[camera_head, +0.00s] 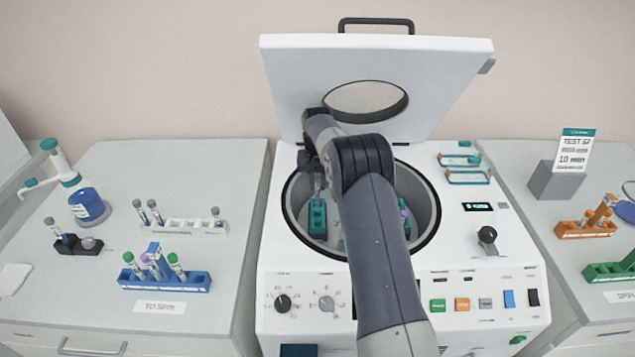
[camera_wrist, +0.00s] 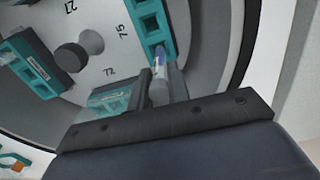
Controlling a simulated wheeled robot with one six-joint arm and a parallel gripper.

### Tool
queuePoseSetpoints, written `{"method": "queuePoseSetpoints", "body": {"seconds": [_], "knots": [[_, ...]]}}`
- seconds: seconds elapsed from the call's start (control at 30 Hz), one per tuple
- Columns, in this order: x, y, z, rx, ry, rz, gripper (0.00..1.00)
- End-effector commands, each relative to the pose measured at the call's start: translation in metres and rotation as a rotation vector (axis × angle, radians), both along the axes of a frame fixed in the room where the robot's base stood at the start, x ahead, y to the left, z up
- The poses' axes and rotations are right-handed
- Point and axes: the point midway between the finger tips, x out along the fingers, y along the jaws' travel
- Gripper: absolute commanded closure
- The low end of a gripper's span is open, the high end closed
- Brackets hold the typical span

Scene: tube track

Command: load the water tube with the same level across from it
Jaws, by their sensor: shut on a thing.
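The centrifuge (camera_head: 280,260) stands open, with teal buckets in its rotor bowl. My gripper (camera_head: 317,180) is over the left teal bucket (camera_head: 317,220). In the wrist view my gripper (camera_wrist: 160,92) is shut on a grey-capped tube (camera_wrist: 159,68). The tube's far end is at a hole of a teal bucket (camera_wrist: 150,22); how deep it sits cannot be told. My arm hides much of the rotor. A purple cap (camera_head: 403,211) shows at the right bucket. A white rack (camera_head: 185,228) holds several grey-capped tubes.
The raised lid (camera_head: 440,80) is behind my arm. Orange (camera_head: 585,231) and green racks (camera_head: 610,272) are at right.

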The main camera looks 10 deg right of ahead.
Motion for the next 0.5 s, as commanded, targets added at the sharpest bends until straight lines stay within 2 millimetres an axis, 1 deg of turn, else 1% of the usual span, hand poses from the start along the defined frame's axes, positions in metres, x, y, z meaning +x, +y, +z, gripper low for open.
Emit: {"method": "queuePoseSetpoints", "body": {"seconds": [0.5], "knots": [[0.0,0.0,-0.014,0.0,0.001,0.0,0.95]]}}
